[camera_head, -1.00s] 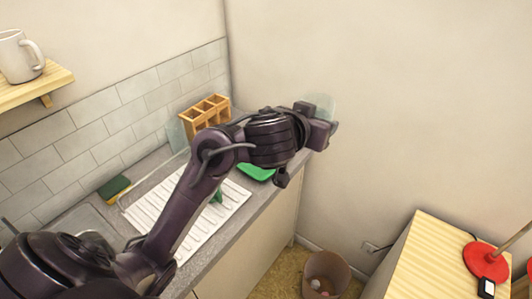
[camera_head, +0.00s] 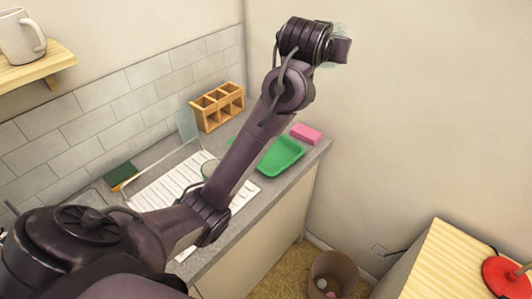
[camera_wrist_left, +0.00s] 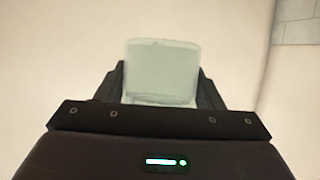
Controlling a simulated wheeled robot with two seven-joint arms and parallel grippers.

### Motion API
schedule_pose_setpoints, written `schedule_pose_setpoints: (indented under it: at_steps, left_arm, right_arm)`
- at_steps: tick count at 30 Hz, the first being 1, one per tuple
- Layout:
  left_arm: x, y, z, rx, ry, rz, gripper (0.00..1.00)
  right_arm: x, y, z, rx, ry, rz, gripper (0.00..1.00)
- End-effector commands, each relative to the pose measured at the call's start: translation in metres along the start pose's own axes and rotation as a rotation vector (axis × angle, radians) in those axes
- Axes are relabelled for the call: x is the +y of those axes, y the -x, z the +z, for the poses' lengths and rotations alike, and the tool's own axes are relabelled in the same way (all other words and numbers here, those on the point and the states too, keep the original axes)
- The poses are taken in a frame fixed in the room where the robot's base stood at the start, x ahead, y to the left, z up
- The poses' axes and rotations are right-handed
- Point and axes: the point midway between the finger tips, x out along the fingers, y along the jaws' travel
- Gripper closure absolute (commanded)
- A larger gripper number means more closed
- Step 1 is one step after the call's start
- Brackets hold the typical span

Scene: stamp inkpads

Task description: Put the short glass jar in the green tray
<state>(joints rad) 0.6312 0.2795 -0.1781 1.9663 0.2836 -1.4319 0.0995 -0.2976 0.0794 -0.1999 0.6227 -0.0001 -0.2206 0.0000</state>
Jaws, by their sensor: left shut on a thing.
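My left gripper (camera_head: 342,50) is raised high over the counter's far end, in front of the bare wall. It is shut on a clear, pale glass jar, of which only faint edges show past the gripper in the head view. In the left wrist view the glass jar (camera_wrist_left: 162,72) sits between the two fingers, its wide end outward. The green tray (camera_head: 282,157) lies on the counter below the gripper and looks empty. My right gripper is not in view.
A pink block (camera_head: 306,133) lies beside the tray. A wooden compartment caddy (camera_head: 218,105) stands at the back wall. A white ribbed drainboard (camera_head: 160,192) is left of the tray, partly behind my arm. A round glass-like thing (camera_head: 209,168) stands on it. A bin (camera_head: 332,276) is on the floor.

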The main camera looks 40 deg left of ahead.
Motion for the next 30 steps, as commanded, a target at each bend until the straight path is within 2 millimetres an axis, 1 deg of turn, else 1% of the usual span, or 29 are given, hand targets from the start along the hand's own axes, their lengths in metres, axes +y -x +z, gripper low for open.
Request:
schedule_pose_setpoints:
  at_steps: [1, 3, 9, 14, 19, 26, 29, 30]
  left_arm:
    - [-0.006, -0.003, -0.002, 0.005, 0.007, -0.023, 0.67]
    - [-0.013, -0.007, -0.001, 0.005, 0.018, -0.052, 0.67]
    - [-0.033, -0.017, 0.003, 0.005, 0.052, -0.135, 0.67]
    - [-0.045, -0.023, 0.008, 0.007, 0.081, -0.188, 0.67]
    - [-0.055, -0.029, 0.018, 0.005, 0.111, -0.242, 0.67]
    - [-0.071, -0.037, 0.038, -0.002, 0.152, -0.333, 0.67]
    - [-0.082, -0.042, 0.056, -0.006, 0.177, -0.396, 0.67]
    - [-0.087, -0.044, 0.066, -0.007, 0.189, -0.429, 0.67]
  right_arm:
    - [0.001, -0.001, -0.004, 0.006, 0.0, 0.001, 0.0]
    - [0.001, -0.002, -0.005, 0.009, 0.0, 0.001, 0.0]
    - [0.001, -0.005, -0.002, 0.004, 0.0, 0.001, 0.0]
    - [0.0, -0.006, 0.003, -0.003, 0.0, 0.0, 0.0]
    - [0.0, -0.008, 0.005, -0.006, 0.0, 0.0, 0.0]
    - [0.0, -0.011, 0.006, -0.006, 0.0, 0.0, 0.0]
    - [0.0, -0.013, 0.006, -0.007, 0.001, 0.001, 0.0]
    - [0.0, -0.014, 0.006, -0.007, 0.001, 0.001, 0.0]
